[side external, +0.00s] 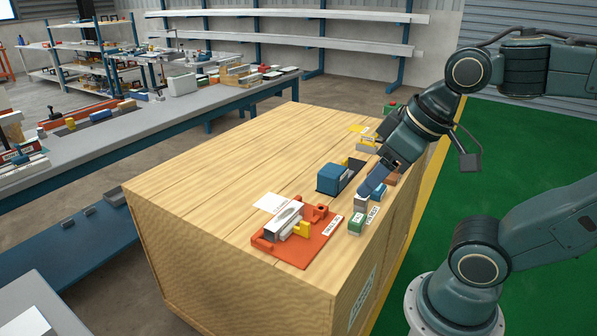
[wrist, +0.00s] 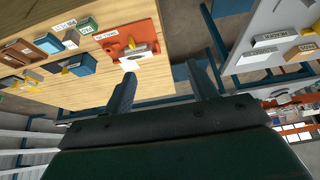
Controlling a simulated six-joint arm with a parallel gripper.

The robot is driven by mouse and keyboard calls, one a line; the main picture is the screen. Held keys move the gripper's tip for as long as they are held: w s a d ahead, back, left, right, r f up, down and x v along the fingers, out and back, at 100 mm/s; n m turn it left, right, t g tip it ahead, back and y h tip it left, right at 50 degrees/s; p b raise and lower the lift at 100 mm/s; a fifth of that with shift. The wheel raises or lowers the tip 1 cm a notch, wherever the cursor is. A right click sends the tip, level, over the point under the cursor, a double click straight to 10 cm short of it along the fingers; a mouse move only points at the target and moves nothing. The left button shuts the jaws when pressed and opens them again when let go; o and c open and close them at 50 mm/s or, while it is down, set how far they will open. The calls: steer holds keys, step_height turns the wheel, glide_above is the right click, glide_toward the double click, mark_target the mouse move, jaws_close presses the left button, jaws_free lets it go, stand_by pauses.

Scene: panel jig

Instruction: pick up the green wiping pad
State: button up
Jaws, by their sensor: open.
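A green block with a white label, which looks like the green wiping pad (side external: 356,222), lies on the wooden bench top near its right edge. It also shows in the wrist view as a small green block (wrist: 88,23) at the upper left, outside the span of my fingers. My gripper (side external: 368,187) is open and empty, with its tips behind and slightly above the pad in the side view. In the wrist view the two fingers (wrist: 157,88) are spread apart with nothing between them. The exact gap between tips and pad is unclear.
A grey block (side external: 361,203) sits close behind the pad. An orange jig (side external: 295,238) with a metal part and yellow clamp lies to its left. A blue box (side external: 335,178) stands further back. The left part of the wooden top (side external: 200,180) is clear.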

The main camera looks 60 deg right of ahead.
steer(key=shift+w, duration=0.1)
stand_by(0.3)
steer(key=n+g, duration=0.6)
steer(key=n, duration=1.2)
glide_above(358, 218)
step_height(358, 218, down, 16)
steer(key=shift+w+f, duration=0.25)
steer(key=shift+d, duration=0.1)
steer(key=shift+f, duration=4.3)
steer(key=shift+f, duration=0.1)
steer(key=shift+s+f, duration=0.2)
steer(key=shift+f, duration=2.3)
